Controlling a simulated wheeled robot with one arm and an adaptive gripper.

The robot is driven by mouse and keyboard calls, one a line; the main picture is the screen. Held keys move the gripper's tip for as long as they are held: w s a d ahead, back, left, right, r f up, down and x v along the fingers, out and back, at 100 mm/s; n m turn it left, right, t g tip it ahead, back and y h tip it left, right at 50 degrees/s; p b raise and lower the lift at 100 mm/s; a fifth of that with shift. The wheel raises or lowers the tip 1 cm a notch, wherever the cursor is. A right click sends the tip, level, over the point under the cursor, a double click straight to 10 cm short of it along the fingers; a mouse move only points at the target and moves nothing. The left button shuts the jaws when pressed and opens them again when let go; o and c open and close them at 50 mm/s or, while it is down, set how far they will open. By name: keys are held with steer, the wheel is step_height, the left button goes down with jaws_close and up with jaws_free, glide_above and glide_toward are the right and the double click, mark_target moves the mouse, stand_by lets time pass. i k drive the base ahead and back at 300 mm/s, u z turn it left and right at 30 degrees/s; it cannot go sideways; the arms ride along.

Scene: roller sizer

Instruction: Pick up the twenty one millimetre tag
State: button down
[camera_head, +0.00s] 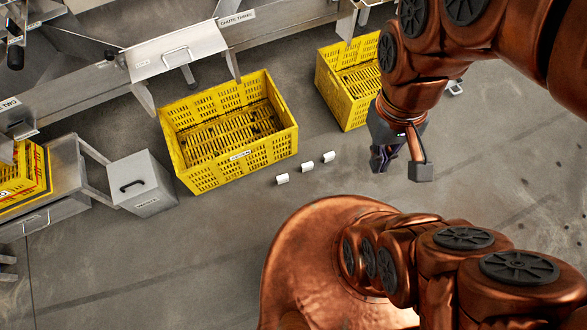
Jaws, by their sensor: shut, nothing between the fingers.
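Three small white pieces lie in a slanting row on the grey floor in front of the yellow crate: a left one (282,179), a middle one (307,167) and a right one (328,156). They look like the tags, but any print on them is too small to read, so I cannot tell which is the twenty one millimetre one. My gripper (380,165) hangs to the right of the right piece, apart from all three. It is dark, shut and empty, partly hidden by my wrist.
An empty-looking yellow crate (187,170) stands behind the pieces, and a second yellow crate (335,92) stands partly behind my arm. A grey lidded box (141,184) stands at left. A metal chute (172,52) overhangs the back.

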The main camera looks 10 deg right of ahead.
mark_target(309, 166)
steer(key=z, duration=1.9)
steer(key=i, duration=0.55)
steer(key=u, duration=3.7)
